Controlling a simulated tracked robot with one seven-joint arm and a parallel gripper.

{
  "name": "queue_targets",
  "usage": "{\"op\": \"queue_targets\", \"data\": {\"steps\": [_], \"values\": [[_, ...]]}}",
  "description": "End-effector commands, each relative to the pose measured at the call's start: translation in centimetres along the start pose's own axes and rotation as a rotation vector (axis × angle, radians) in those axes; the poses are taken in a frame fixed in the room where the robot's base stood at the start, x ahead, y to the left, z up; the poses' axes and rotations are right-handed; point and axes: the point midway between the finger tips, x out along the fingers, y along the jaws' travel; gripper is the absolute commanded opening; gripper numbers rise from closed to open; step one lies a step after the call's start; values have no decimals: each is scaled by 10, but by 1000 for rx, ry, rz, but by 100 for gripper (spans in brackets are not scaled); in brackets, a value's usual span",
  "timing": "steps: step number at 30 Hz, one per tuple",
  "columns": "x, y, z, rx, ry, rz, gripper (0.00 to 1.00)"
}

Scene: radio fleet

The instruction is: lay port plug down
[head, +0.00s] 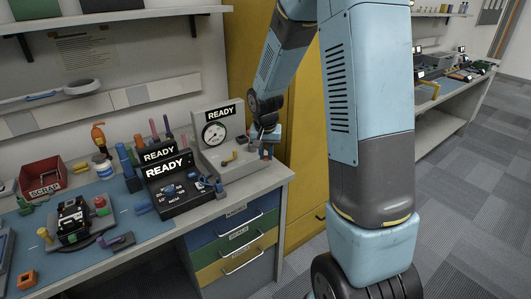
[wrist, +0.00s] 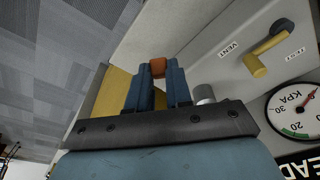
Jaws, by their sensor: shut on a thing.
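My gripper (wrist: 157,85) is shut on the port plug (wrist: 158,67), a small orange piece between the tips of its two blue fingers. In the head view my gripper (head: 267,151) is at the right side of the grey gauge unit (head: 208,160), near the bench's right end. The plug is mostly hidden there. In the wrist view a short grey cylinder (wrist: 204,93) on the unit stands just right of the fingers. Whether the plug touches any surface I cannot tell.
The gauge unit has a dial (head: 215,134), a READY sign and a yellow lever (wrist: 268,55) between VENT and TEST labels. A black READY box (head: 172,190) stands left of it. A red SCRAP bin (head: 42,178) is farther left. Bare bench top (head: 262,178) shows at the front right.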

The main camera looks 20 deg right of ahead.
Motion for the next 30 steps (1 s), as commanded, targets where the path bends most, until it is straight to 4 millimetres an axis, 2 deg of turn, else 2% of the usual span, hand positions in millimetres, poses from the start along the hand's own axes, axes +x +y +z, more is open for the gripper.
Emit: {"op": "queue_targets", "data": {"steps": [5,8,24,30], "values": [[-1,2,-2,4,3,2,0],[5,2,-1,5,0,3,0],[54,1,8,3,0,2,0],[64,-1,10,2,1,1,0]]}}
